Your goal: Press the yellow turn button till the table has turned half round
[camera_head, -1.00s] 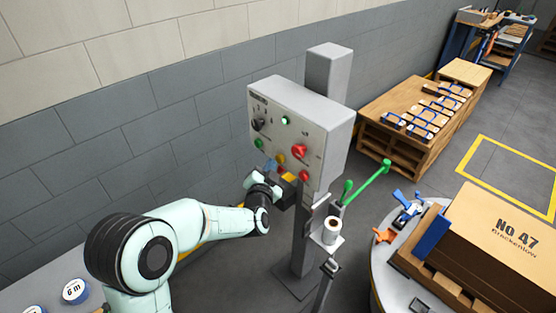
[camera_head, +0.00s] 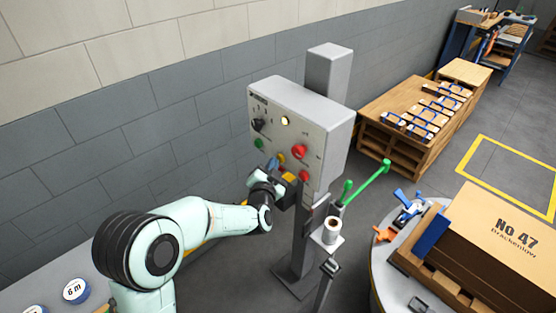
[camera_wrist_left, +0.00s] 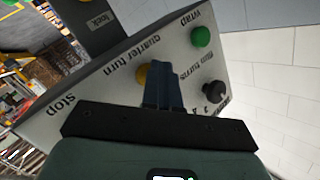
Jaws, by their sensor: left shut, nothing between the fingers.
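The grey control box (camera_head: 318,115) stands on a post in the head view. Its yellow button (camera_head: 281,158) shows beside my left gripper (camera_head: 273,164); in the left wrist view this yellow button (camera_wrist_left: 142,74) is labelled "quarter turn" and is partly hidden by the blue fingers (camera_wrist_left: 163,80). The fingers are shut and empty, with tips at the button; whether they touch it is hidden. The round table (camera_head: 385,280) at lower right bears a large brown carton (camera_head: 505,230) marked "No 47".
The panel also has a green button (camera_wrist_left: 202,37), a black knob (camera_wrist_left: 214,91) and a red mushroom button (camera_head: 299,152). A wall is behind.

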